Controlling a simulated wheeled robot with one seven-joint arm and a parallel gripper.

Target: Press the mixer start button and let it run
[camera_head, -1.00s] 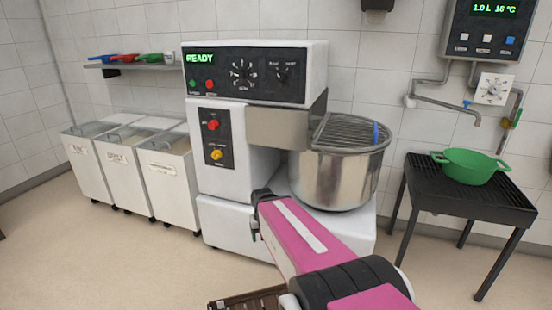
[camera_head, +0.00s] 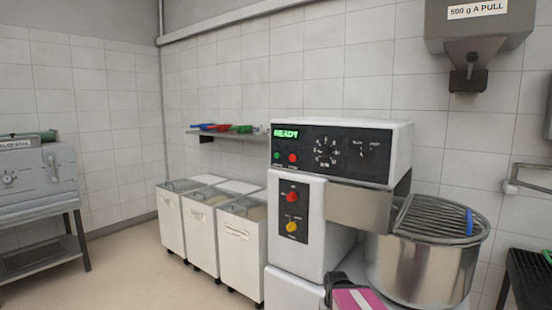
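The mixer (camera_head: 345,155) is a white machine at centre right, with a black top panel. Its display (camera_head: 286,133) reads READY in green. Below the display are a green button (camera_head: 277,155) and a red button (camera_head: 292,158) side by side. A lower black panel holds a red knob (camera_head: 292,196) and a yellow knob (camera_head: 292,226). The steel bowl (camera_head: 415,268) is covered by a wire guard (camera_head: 435,219) with a blue handle. My pink arm shows at the bottom edge, in front of the mixer and below the bowl. My gripper's fingers cannot be made out.
Several white ingredient bins (camera_head: 240,250) stand left of the mixer. A wall shelf (camera_head: 225,134) above them holds coloured scoops. A grey machine on a stand (camera_head: 38,180) is at the far left. A dispenser (camera_head: 478,40) hangs at upper right. The floor between stand and bins is clear.

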